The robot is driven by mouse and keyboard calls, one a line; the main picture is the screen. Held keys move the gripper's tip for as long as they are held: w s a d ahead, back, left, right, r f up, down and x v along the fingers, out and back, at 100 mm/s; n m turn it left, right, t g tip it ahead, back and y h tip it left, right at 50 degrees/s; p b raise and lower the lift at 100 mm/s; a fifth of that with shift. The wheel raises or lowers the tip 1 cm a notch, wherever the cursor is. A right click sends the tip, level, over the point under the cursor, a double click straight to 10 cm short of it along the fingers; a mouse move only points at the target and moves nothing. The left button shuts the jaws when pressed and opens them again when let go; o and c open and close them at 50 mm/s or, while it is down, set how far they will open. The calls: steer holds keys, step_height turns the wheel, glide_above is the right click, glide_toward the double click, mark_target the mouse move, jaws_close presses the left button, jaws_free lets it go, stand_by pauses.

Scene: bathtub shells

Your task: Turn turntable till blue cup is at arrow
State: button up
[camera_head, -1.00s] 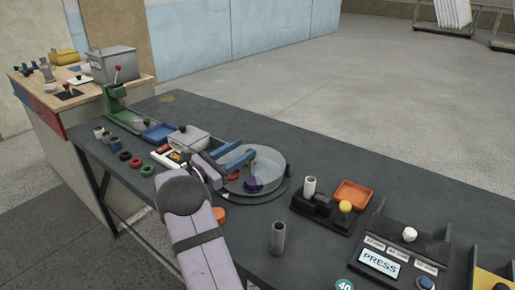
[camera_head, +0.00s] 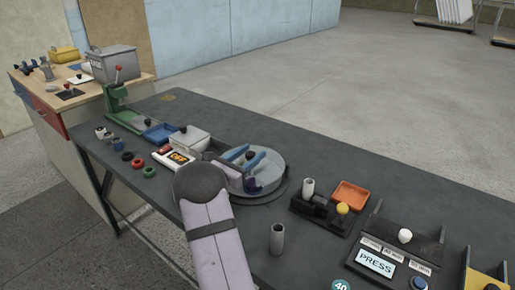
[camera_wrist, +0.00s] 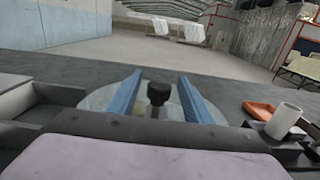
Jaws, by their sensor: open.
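The turntable (camera_head: 271,172) is a round pale grey disc with a dark rim on the dark bench. It also shows in the wrist view (camera_wrist: 180,108). My gripper (camera_head: 248,155) is over the disc with its two blue fingers apart. In the wrist view the fingers (camera_wrist: 159,78) stand on either side of an upright black knob (camera_wrist: 158,93), with gaps on both sides. A dark purple piece (camera_head: 253,185) shows at the disc's near side, partly hidden by my arm. I cannot make out a blue cup or an arrow; my arm and fingers cover part of the disc.
Right of the turntable stand a black fixture with a yellow ball (camera_head: 342,208), an orange tray (camera_head: 351,194) and a PRESS panel (camera_head: 376,263). A grey tube (camera_head: 277,239) stands in front. Left are a lidded box (camera_head: 189,140), a blue tray (camera_head: 160,132) and several rings.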

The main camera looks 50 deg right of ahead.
steer(key=shift+d, duration=2)
jaws_close()
